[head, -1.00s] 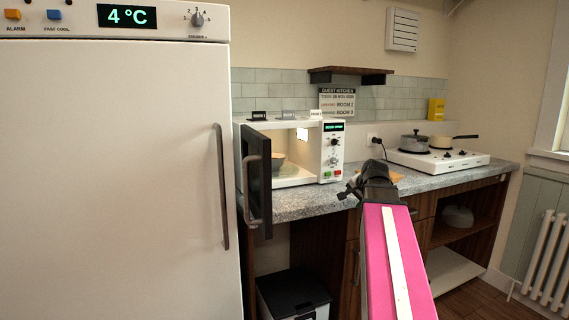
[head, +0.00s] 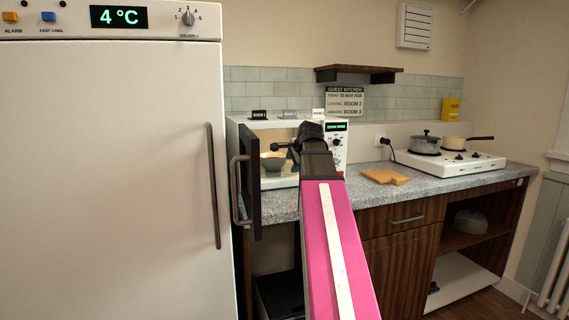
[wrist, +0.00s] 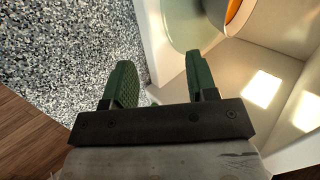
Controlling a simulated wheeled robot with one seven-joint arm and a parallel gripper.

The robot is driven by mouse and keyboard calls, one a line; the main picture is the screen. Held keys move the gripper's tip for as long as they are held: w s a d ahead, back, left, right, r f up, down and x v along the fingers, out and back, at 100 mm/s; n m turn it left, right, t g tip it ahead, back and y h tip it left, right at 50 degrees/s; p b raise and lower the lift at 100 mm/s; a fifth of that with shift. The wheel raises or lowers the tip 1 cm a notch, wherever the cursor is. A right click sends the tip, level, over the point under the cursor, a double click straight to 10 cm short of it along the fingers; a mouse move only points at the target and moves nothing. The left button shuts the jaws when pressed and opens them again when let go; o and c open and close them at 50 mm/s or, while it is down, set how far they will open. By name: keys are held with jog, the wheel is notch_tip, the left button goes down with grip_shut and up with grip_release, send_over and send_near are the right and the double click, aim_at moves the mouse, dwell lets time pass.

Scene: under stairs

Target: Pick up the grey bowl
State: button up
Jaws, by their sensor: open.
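The grey bowl (head: 270,162) stands inside the open microwave (head: 288,124), seen in the head view just left of my gripper. My gripper (head: 283,147) is in front of the microwave opening and hides part of its inside. In the wrist view, the two green fingers of my gripper (wrist: 159,66) are apart with nothing between them. A rounded, pale grey-green surface with an orange part beside it lies beyond the fingertips at the top edge; it is cut off, and I take it for the bowl.
The open microwave door (head: 247,180) stands out on the left, beside the white fridge (head: 110,160). The speckled counter (head: 440,180) holds a wooden board (head: 385,176) and a hob (head: 455,162) with pans on the right. A shelf (head: 358,74) hangs above.

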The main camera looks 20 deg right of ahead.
jog(key=shift+w, duration=0.15)
send_near(278, 161)
jog(key=x, duration=0.5)
jog(key=shift+f, duration=0.15)
jog(key=x, duration=0.3)
jog(key=shift+w+f, duration=0.1)
jog(key=shift+w, duration=0.15)
jog(key=shift+x, duration=0.95)
grip_shut()
